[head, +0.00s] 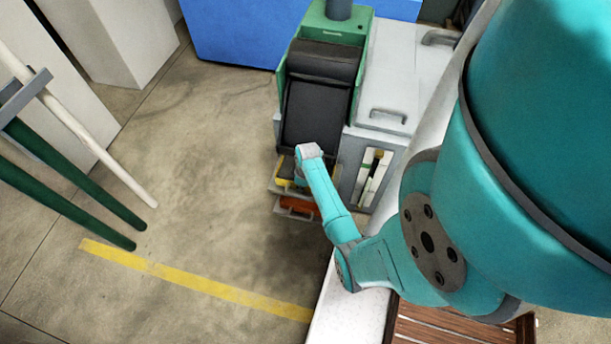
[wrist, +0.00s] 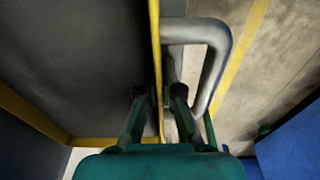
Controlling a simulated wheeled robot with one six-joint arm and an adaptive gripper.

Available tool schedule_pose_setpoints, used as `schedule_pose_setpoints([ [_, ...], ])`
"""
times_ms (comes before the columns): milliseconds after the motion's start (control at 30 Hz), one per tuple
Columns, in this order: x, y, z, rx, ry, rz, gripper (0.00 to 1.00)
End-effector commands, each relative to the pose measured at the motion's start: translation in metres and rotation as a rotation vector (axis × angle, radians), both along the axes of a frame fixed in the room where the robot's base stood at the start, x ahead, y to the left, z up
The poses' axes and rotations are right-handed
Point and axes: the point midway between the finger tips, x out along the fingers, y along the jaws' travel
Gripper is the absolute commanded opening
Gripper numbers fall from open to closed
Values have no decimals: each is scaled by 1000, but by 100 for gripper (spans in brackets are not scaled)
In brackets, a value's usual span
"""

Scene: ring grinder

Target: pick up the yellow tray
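The yellow tray (head: 283,168) sits at the front of the green machine in the head view, partly hidden by my arm. In the wrist view it shows as a dark grey inside with a thin yellow wall (wrist: 155,50) and a grey loop handle (wrist: 222,50) on the outer side. My gripper (wrist: 159,92) has its two fingers on either side of this wall, with visible gaps to it, so it looks open. One finger is on the inner side, the other near the handle. In the head view the fingertips are hidden behind my wrist.
An orange tray (head: 297,203) sits just below the yellow one. The green machine (head: 320,95) stands behind, with a grey cabinet (head: 395,75) to its right. Green and white posts (head: 85,175) stand at the left. The floor left of the trays is clear, crossed by a yellow line (head: 195,282).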

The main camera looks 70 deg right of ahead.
Motion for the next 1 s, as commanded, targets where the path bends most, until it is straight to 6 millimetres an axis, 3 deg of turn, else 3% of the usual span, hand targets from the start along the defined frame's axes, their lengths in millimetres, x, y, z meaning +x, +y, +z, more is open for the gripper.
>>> schedule_pose_setpoints([
  [433,1,3,10,-4,-3,1,0],
  [900,1,2,69,-5,-3,0,0],
  [1000,0,11,72,-3,-1,1,0],
])
